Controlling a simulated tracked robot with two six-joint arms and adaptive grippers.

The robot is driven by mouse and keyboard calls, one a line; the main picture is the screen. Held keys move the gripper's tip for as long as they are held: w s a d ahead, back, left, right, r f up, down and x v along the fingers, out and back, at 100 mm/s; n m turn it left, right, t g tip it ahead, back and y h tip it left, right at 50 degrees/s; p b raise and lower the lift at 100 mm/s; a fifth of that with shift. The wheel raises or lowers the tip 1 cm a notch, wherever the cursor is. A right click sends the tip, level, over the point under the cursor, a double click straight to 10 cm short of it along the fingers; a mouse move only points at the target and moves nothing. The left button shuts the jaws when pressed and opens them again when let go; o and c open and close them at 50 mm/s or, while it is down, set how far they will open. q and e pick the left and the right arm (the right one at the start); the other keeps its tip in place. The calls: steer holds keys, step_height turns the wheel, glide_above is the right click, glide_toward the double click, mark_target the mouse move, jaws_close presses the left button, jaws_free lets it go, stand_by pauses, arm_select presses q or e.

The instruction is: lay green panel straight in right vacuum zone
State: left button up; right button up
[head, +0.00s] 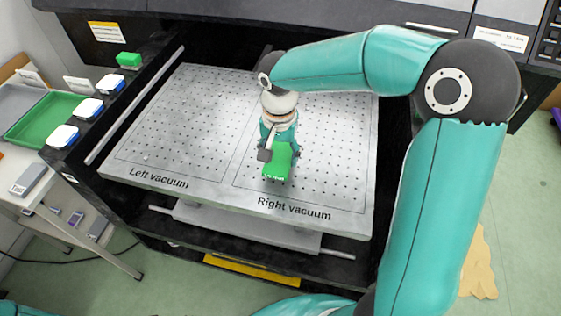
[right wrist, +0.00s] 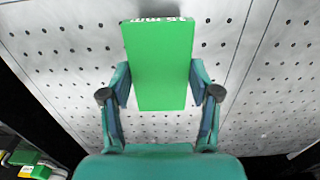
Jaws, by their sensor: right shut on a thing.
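The green panel (head: 278,162) is a small flat block in the head view, over the left part of the right vacuum zone (head: 330,150). My right gripper (head: 267,155) points down at the perforated bed and is shut on the panel. In the right wrist view the panel (right wrist: 158,60) stands between the two fingers (right wrist: 160,90), its long side running away from the gripper. I cannot tell whether the panel touches the bed. My left gripper is not in view.
The left vacuum zone (head: 185,120) is bare. Several white-and-blue items (head: 85,108) and a green block (head: 129,60) line the left ledge. A green tray (head: 42,118) and a grey labelled box (head: 29,178) are at far left. The right zone's right side is clear.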

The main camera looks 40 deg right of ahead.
mark_target(279, 158)
step_height(279, 158, down, 4)
steer(key=shift+r, duration=0.25)
steer(key=shift+f, duration=0.1)
steer(key=o, duration=1.2)
steer(key=shift+c, duration=0.2)
